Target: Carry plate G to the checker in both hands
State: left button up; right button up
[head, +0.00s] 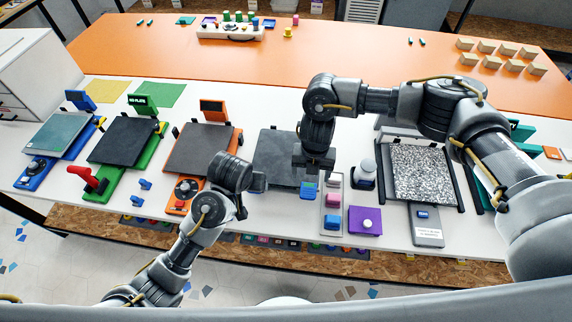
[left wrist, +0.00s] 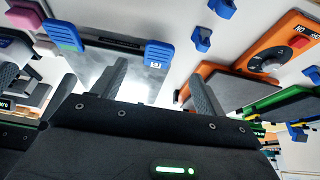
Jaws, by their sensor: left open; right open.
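A grey flat plate (head: 278,150) lies on the white table between my grippers; I take it as plate G, though no letter is readable. In the left wrist view the plate (left wrist: 108,62) is shiny, with two blue grips; the one nearer my left gripper (left wrist: 158,55) bears a small label. My left gripper (head: 256,183) is open at the plate's left near corner, its fingers (left wrist: 155,82) apart by that blue grip. My right gripper (head: 314,172) is open above the right near corner, by the other blue grip (head: 309,190). The checker cannot be told for certain.
A speckled slab (head: 421,172) with black side rails stands to the right. A button strip (head: 332,205) and a purple box (head: 365,220) lie between. Orange (head: 200,148), green (head: 122,140) and blue (head: 55,135) stations stand left. An orange table (head: 330,48) is behind.

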aim_at(309, 189)
pick_arm(q)
jog(key=x, duration=0.6)
jog(key=shift+s, duration=0.2)
pick_arm(e)
jog(key=f, duration=0.6)
jog(key=shift+s+f, duration=0.1)
jog(key=shift+s, duration=0.2)
pick_arm(q)
jog(key=shift+x, duration=0.85)
pick_arm(e)
jog(key=shift+w+f, duration=0.3)
jog(key=shift+f, duration=0.4)
pick_arm(q)
jog(key=shift+r, duration=0.15)
pick_arm(e)
jog(key=shift+s+r, duration=0.1)
jog(key=shift+s, duration=0.05)
pick_arm(q)
jog(key=shift+c, duration=0.2)
pick_arm(e)
jog(key=shift+c, duration=0.2)
pick_arm(q)
jog(key=c, duration=0.7)
pick_arm(e)
jog(key=c, duration=0.7)
pick_arm(q)
jog(key=c, duration=0.7)
pick_arm(e)
jog(key=c, duration=0.7)
